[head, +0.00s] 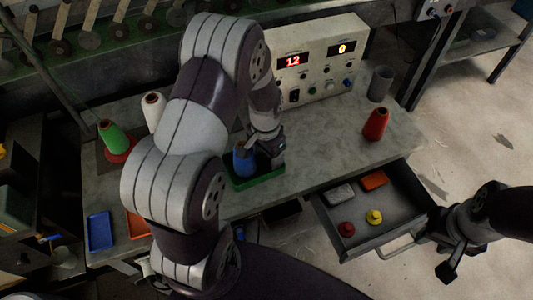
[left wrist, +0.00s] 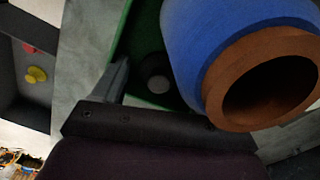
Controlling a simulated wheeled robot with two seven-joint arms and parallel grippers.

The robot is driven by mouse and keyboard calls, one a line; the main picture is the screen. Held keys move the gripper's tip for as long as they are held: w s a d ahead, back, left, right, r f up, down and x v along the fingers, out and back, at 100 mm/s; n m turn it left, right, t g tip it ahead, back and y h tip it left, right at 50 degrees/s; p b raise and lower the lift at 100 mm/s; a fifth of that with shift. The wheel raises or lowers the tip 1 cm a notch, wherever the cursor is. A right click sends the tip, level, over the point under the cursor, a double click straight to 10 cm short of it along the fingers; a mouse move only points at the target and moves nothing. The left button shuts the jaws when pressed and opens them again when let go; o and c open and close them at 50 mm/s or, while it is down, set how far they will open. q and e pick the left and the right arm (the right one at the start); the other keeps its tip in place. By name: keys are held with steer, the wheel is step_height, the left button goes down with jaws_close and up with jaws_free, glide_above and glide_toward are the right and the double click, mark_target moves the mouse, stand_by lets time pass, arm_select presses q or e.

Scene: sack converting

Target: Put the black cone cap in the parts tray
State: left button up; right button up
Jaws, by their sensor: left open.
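A small dark round piece with a grey top, which looks like the black cone cap (left wrist: 157,76), sits in the green tray (left wrist: 128,48) in the left wrist view. I cannot make the cap out in the head view. The green tray (head: 262,181) is on the bench under my left gripper (head: 264,148). My left gripper is open, pointing down beside the blue cone (head: 243,161); one finger shows left of the cap in the left wrist view. The blue cone (left wrist: 205,45) fills the right there. My right gripper (head: 441,255) is by the drawer; its jaws are unclear.
An open drawer (head: 375,238) holds a red cap (head: 346,229), a yellow cap (head: 374,217) and flat boxes. A blue tray (head: 99,231) and an orange tray (head: 137,225) lie left. A red cone (head: 376,124) and a control box (head: 318,60) stand on the bench.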

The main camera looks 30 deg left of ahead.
arm_select(q)
step_height(320, 180, up, 12)
steer(key=s+d+n+t, duration=0.1)
steer(key=s+d+n, duration=0.2)
steer(key=s, duration=0.6)
steer(key=shift+d+p, duration=0.3)
steer(key=shift+d, duration=0.85)
steer(key=shift+w, duration=0.1)
steer(key=shift+r, duration=0.1)
